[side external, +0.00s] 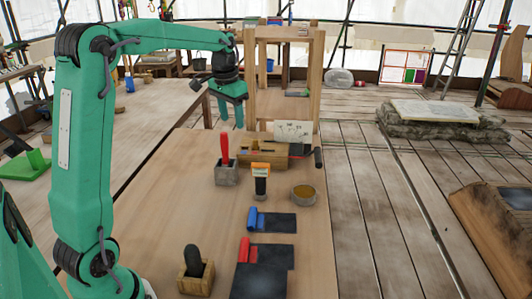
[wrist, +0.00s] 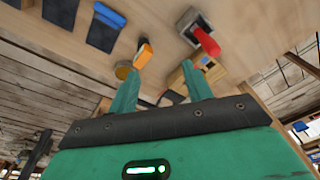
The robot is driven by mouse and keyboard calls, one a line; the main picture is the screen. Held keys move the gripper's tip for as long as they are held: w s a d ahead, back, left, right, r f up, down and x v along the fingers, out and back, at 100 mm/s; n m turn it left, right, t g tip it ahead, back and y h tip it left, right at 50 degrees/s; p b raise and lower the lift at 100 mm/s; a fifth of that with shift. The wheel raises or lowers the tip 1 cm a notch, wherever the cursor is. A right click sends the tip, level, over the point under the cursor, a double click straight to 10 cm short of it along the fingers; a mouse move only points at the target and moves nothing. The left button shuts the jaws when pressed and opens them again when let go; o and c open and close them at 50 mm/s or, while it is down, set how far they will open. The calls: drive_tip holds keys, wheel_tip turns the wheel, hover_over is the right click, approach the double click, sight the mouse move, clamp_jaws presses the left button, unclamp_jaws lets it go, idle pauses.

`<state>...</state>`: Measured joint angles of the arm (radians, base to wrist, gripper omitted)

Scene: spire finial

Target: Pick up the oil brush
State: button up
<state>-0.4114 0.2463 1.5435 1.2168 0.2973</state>
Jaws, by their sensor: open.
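The oil brush is not certain by look. An upright piece with an orange and white top and a dark lower part (side external: 261,183) stands mid-bench beside a round tin (side external: 303,192); its orange part shows in the wrist view (wrist: 144,53). A red handle (side external: 224,148) stands in a grey block (side external: 226,175), and shows right of centre in the wrist view (wrist: 208,42). A black-handled piece (side external: 193,260) stands in a wooden holder at the front. My gripper (side external: 232,117) is open and empty, above the bench's far left part; its fingers show in the wrist view (wrist: 162,88).
A wooden box (side external: 238,158) and a pale card (side external: 293,132) stand near the wooden frame (side external: 315,75) at the bench's far end. Blue (side external: 252,217) and red (side external: 245,250) rolls lie with dark sheets nearer the front. The bench's left side is bare.

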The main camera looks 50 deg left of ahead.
drive_tip(key=g, duration=0.1)
hover_over(224, 143)
drive_tip(key=f, duration=0.6)
drive_tip(key=shift+w+d+f, duration=0.1)
drive_tip(key=shift+w+f, duration=0.05)
drive_tip(key=shift+w, duration=0.05)
drive_tip(key=shift+w+a+f+h, duration=0.1)
drive_tip(key=shift+a+f+h, duration=0.2)
drive_tip(key=shift+a+f, duration=0.15)
drive_tip(key=shift+w+a+f, duration=0.1)
drive_tip(key=shift+f, duration=1.85)
drive_tip(key=shift+a+f, duration=0.1)
drive_tip(key=shift+f, duration=1.8)
drive_tip(key=c, duration=1.1)
